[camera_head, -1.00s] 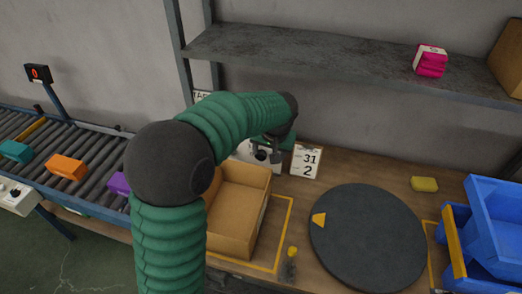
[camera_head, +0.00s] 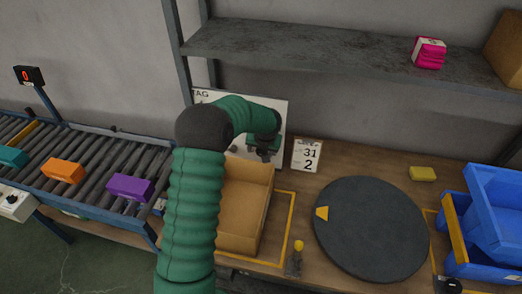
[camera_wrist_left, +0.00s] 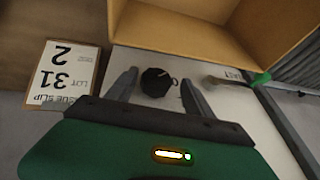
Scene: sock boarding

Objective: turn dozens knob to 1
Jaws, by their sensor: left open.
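A round black knob (camera_wrist_left: 157,82) sits on a pale panel (camera_wrist_left: 215,122) in the left wrist view. My left gripper (camera_wrist_left: 158,86) is open, with one finger on each side of the knob; I cannot tell whether they touch it. In the head view my left gripper (camera_head: 264,148) is at the white panel marked TAG (camera_head: 278,108), and the arm and gripper hide much of the panel. A slip card (camera_head: 306,155) reading 31 and 2 stands just right of the panel. It also shows upside down in the left wrist view (camera_wrist_left: 62,78). My right gripper is not in view.
An open cardboard box (camera_head: 245,210) stands close in front of the panel. A dark round turntable (camera_head: 370,230) and blue bins (camera_head: 492,222) lie to the right. A conveyor (camera_head: 88,170) with coloured blocks is at left. A lever with a green tip (camera_wrist_left: 258,79) is near the knob.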

